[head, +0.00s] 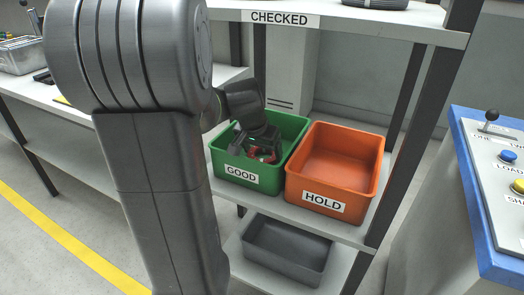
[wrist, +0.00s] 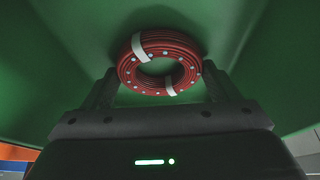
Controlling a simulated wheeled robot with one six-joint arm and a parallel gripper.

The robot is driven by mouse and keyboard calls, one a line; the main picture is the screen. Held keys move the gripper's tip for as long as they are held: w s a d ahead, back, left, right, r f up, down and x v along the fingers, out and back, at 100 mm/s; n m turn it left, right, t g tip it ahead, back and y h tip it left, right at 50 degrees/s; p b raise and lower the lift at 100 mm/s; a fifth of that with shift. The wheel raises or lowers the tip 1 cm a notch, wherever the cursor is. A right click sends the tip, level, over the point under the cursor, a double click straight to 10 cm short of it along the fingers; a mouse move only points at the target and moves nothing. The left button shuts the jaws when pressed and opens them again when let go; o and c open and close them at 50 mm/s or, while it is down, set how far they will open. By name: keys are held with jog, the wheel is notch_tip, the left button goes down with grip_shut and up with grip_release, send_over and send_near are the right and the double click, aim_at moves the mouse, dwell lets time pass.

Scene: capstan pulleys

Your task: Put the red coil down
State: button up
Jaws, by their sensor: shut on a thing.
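The red coil (wrist: 183,52) is a ring of red cord with white bands, between the fingers of my gripper (wrist: 158,88) in the wrist view. My gripper is shut on it. In the head view my gripper (head: 262,152) reaches down into the green bin labelled GOOD (head: 222,173), and a bit of the red coil (head: 254,152) shows below the fingers. Green bin surfaces surround the coil in the wrist view. I cannot tell whether the coil touches the bin floor.
An empty orange bin labelled HOLD (head: 335,168) stands right beside the green bin on the shelf. A grey bin (head: 287,250) sits on the shelf below. The upper shelf marked CHECKED (head: 390,22) is above. A blue-edged control panel (head: 490,200) stands at the right.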

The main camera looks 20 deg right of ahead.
jog(key=o, duration=1)
jog(key=p+v, duration=0.3)
jog(key=v, duration=0.9)
jog(key=shift+r+p, duration=0.15)
jog(key=shift+p, duration=0.25)
jog(key=shift+w, duration=0.1)
jog(key=b+x, duration=0.4)
jog(key=x, duration=0.9)
jog(key=shift+a, duration=0.15)
jog(key=r, duration=0.1)
jog(key=r+p, duration=0.1)
jog(key=shift+s+r, duration=0.25)
jog(key=shift+r, duration=0.4)
